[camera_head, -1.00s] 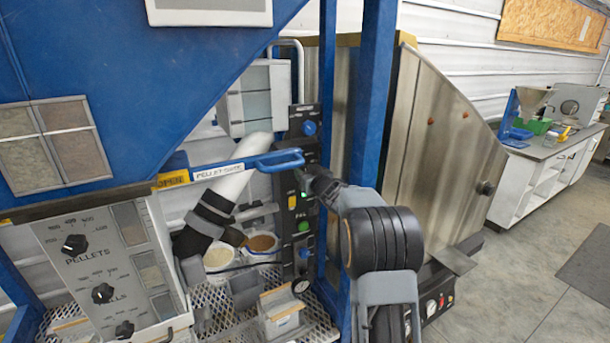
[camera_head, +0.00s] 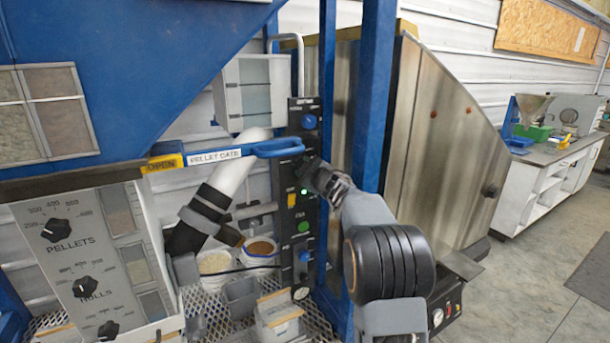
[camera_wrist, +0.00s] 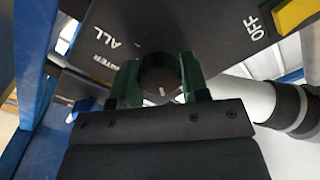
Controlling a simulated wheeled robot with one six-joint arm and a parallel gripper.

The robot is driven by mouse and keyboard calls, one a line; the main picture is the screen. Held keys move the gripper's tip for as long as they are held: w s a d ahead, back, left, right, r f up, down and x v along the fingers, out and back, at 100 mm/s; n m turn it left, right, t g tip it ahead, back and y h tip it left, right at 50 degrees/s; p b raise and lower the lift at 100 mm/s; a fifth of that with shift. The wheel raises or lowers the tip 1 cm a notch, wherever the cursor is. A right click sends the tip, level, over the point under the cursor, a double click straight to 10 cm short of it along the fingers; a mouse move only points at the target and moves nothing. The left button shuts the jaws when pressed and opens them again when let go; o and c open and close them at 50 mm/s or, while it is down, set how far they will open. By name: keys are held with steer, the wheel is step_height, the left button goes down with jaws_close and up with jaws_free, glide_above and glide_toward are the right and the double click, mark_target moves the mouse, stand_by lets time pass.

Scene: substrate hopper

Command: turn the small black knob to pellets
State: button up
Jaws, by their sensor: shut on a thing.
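The small black knob (camera_wrist: 158,72) is round, with a short white mark on its lower side in the wrist view. It is on a black control panel (camera_wrist: 205,28) with white lettering; "ALL" and "OFF" are readable. My gripper (camera_wrist: 160,82) has its green fingers on both sides of the knob and is shut on it. In the head view my gripper (camera_head: 312,172) is at the middle of the tall black panel (camera_head: 297,150), and the knob is hidden behind it. I cannot read a pellets label beside this knob.
The blue pellet gate handle (camera_head: 277,147) extends close to my gripper, on its upper left. A blue post (camera_head: 373,95) stands right behind my arm. A yellow switch (camera_head: 292,200) and a green button (camera_head: 303,227) are below. A grey dial panel (camera_head: 100,250) is at left.

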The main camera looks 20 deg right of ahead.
steer(key=n+b, duration=0.2)
steer(key=n, duration=0.2)
steer(key=shift+n, duration=0.4)
stand_by(0.4)
steer(key=o, duration=0.9)
